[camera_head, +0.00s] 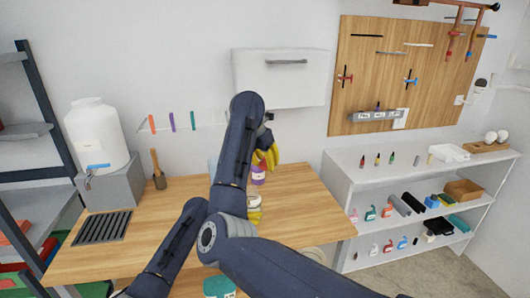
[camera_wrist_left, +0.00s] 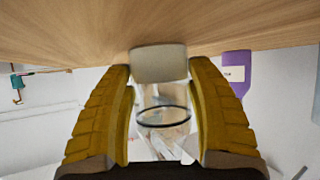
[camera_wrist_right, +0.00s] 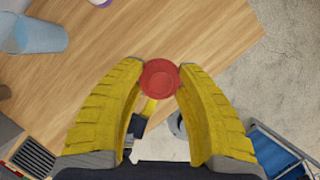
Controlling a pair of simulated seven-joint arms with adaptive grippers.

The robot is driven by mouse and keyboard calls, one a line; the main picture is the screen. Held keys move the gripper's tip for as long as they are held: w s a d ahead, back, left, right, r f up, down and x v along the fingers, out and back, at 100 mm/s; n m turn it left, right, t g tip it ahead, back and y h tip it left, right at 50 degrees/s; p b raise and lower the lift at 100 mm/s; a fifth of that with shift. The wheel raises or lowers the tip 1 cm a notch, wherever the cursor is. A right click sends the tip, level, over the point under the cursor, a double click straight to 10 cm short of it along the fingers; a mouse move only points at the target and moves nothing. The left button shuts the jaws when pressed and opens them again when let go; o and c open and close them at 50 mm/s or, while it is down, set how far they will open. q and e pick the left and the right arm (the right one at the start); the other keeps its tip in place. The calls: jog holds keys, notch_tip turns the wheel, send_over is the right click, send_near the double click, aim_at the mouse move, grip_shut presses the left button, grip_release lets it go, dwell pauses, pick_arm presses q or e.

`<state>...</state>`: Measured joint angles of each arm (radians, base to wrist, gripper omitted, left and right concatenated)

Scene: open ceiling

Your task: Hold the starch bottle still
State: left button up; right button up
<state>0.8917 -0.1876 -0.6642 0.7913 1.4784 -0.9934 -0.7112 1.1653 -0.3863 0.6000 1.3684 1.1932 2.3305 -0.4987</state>
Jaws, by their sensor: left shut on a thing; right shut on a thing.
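My left gripper (camera_wrist_left: 160,95) is shut on a clear bottle (camera_wrist_left: 163,118) with a dark ring around it and a cream block-like end towards the wooden table. I cannot read a label on it, so I cannot confirm that it is the starch bottle. In the head view the left gripper (camera_head: 254,205) is low over the table, partly hidden by my arm. My right gripper (camera_wrist_right: 160,80) is shut on a round red cap-like piece (camera_wrist_right: 160,78) between its fingertips. In the head view the right gripper (camera_head: 268,157) is higher, above a purple bottle (camera_head: 258,175).
The purple labelled bottle stands close to the left gripper (camera_wrist_left: 237,72). A pale blue cup (camera_wrist_right: 38,37) is on the wooden table (camera_head: 310,215). A white tank (camera_head: 97,135), a wooden tool (camera_head: 158,170) and a dark grille (camera_head: 102,227) occupy the table's left. A shelf (camera_head: 345,180) stands right.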

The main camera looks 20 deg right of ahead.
aim_at(252, 187)
jog(key=a+f+n, duration=0.2)
jog(key=a, duration=0.1)
jog(key=a+f, duration=0.1)
jog(key=shift+w+a+n+t+y, duration=0.2)
jog(key=shift+n+t+y, duration=0.1)
jog(key=shift+n+t, duration=0.1)
jog(key=shift+w+a+r, duration=0.1)
jog(key=shift+w+a, duration=0.05)
jog(key=shift+a, duration=0.1)
jog(key=shift+a+n, duration=0.1)
jog(key=shift+n, duration=0.2)
jog(key=shift+f, duration=1.95)
jog(key=shift+f, duration=1.15)
dwell(1.2)
jog(key=o, duration=1.4)
